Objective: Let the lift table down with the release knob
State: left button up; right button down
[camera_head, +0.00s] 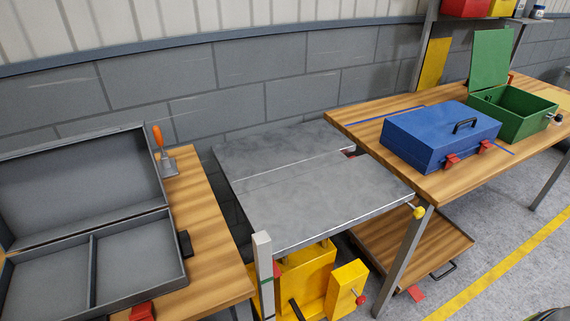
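The lift table has a flat grey metal top (310,185) and stands between two wooden workbenches. Its yellow base (308,272) shows below the front edge. A small yellow box (343,287) at the base carries a red knob (360,299) on its right side. A yellow knob (418,212) shows at the right front corner of the top. I cannot tell from this view which knob is the release knob. An upright grey post (263,262) stands at the front left, with small red and green marks beside it.
An open grey case (140,262) and an orange-handled tool (158,138) are on the left bench. A closed blue toolbox (425,140) and an open green box (508,122) stand on the right bench. A wooden tray (447,243) is below it. Floor at the right front is clear.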

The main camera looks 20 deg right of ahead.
aim_at(361, 300)
jog(key=z, duration=1.55)
